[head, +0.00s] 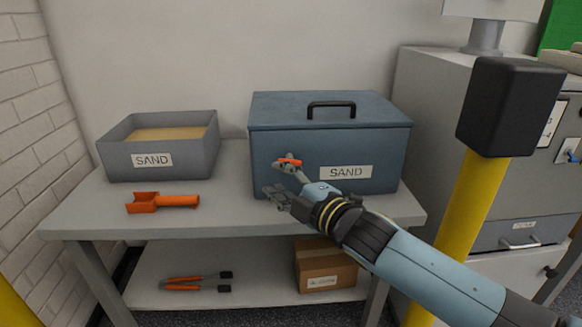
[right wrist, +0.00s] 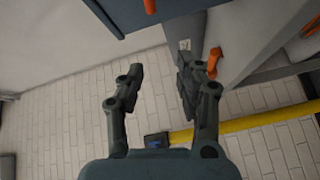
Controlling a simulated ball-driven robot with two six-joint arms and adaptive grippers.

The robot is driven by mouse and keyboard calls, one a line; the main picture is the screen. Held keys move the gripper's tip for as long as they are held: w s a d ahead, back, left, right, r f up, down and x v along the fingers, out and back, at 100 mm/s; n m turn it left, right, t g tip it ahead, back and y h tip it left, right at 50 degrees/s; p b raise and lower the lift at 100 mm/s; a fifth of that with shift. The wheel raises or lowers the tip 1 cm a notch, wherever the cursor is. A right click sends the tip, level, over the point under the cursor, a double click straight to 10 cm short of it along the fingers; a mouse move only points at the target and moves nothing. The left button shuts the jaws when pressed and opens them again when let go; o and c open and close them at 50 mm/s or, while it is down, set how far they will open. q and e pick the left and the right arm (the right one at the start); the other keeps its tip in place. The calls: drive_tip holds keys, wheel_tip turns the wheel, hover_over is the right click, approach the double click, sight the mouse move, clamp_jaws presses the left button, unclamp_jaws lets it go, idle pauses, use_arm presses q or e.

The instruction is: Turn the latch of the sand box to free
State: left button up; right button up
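The blue sand box (head: 228,118) (head: 385,165) stands closed on the table, with a black handle on its lid and a SAND label on its front. Its orange latch (head: 289,161) is on the front, left of the label, partly covered by a finger of my right gripper (head: 274,178). The latch looks roughly level in the head view. In the right wrist view the latch (right wrist: 150,6) shows at the top edge, ahead of the fingers. My right gripper (right wrist: 155,82) is open and empty. I cannot tell whether it touches the latch. My left gripper is not in view.
An open grey sand tray (head: 200,160) and an orange scoop (head: 178,200) are on the table (head: 90,215) to the left. Orange-handled tongs (head: 190,283) and a cardboard box (head: 325,265) lie on the lower shelf. A yellow post (head: 462,220) stands at the right.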

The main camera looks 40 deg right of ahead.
sight(288, 161)
drive_tip(key=s+d+n+y, duration=0.25)
drive_tip(key=s+d, duration=0.25)
drive_tip(key=d, duration=0.4)
drive_tip(key=shift+m+y, duration=0.25)
drive_tip(key=b+x, duration=0.5)
drive_tip(key=x, duration=0.1)
drive_tip(key=shift+w+a+f+b, duration=0.1)
drive_tip(key=shift+w+f+b, duration=0.1)
drive_tip(key=shift+b, duration=0.1)
drive_tip(key=shift+p+x, duration=0.55)
drive_tip(key=shift+x, duration=0.3)
drive_tip(key=shift+p+x, duration=0.35)
drive_tip(key=shift+x, duration=0.65)
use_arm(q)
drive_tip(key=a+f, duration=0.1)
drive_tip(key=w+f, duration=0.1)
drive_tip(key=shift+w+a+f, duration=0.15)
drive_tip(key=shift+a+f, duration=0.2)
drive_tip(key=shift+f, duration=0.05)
use_arm(e)
drive_tip(key=shift+w+a+f, duration=0.15)
drive_tip(key=shift+w+f, duration=0.1)
drive_tip(key=shift+w, duration=0.1)
drive_tip(key=shift+c, duration=0.2)
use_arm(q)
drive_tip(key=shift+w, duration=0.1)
use_arm(e)
drive_tip(key=shift+g, duration=0.3)
clamp_jaws()
